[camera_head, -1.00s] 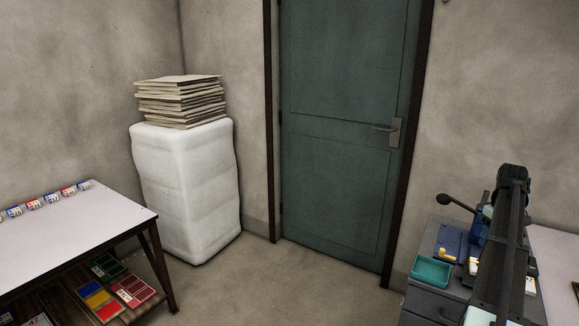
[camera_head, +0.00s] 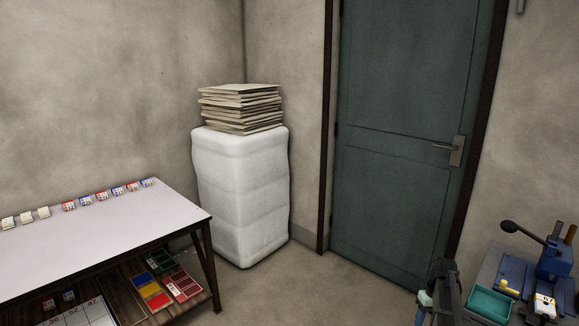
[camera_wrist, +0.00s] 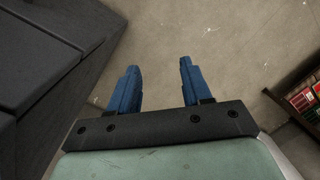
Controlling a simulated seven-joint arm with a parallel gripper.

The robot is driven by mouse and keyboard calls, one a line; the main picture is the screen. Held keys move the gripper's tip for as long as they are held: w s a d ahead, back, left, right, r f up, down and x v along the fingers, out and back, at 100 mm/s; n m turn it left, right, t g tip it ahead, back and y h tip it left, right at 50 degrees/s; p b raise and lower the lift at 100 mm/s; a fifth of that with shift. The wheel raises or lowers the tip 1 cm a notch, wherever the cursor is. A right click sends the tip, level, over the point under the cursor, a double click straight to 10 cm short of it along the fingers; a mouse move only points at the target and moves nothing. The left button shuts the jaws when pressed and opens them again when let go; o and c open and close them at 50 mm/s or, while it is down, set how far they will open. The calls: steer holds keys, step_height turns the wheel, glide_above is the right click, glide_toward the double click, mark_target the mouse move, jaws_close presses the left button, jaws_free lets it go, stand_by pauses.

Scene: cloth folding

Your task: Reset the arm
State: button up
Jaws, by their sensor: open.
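My gripper (camera_wrist: 159,84) shows in the wrist view with its two blue fingers spread apart. Nothing is between them, and bare concrete floor lies below. In the head view, part of my arm (camera_head: 447,292) shows at the lower right, beside the bench with the blue machine. The gripper's fingers cannot be made out in the head view. No cloth is in view.
A white-topped table (camera_head: 110,228) with small boxes stands at left. A white wrapped block (camera_head: 242,195) bears stacked boards (camera_head: 240,110). A teal door (camera_head: 400,150) is behind. A teal tray (camera_head: 490,304) and blue machine (camera_head: 556,258) are at right. A dark cabinet (camera_wrist: 45,70) is close beside my gripper.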

steer(key=s+a+f+g, duration=0.3)
steer(key=s+a+f, duration=1.4)
steer(key=a+f, duration=0.3)
steer(key=s+a+f+g, duration=0.1)
steer(key=s+a+f, duration=0.2)
steer(key=s, duration=0.6)
steer(key=s+a+f+g, duration=0.1)
steer(key=s+a+f, duration=0.2)
steer(key=s, duration=0.6)
steer(key=s+a+f+h, duration=0.1)
steer(key=s+a+f, duration=0.3)
steer(key=s, duration=0.5)
steer(key=shift+g, duration=0.4)
